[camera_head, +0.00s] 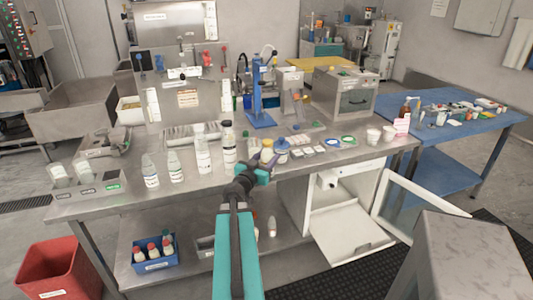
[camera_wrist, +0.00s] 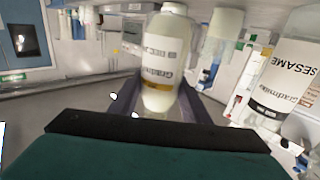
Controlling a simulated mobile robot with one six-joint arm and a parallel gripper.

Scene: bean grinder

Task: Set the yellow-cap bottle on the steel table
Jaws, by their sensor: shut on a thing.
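The yellow-cap bottle (camera_head: 267,156) is at the front edge of the steel table (camera_head: 190,192), partly hidden by my gripper (camera_head: 260,171). In the wrist view, a white bottle with a yellow label band (camera_wrist: 160,62) sits between my fingers; its cap is not clear there. My gripper is shut on this bottle. I cannot tell whether its base touches the tabletop. A bottle labelled SESAME with a black band (camera_wrist: 287,72) stands to its right in the wrist view.
A black-capped bottle (camera_head: 229,150) and several clear bottles stand left of my gripper. A blue-topped item (camera_head: 282,150) is close on its right, with small dishes beyond. An open white door (camera_head: 415,208) sticks out below the table at the right.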

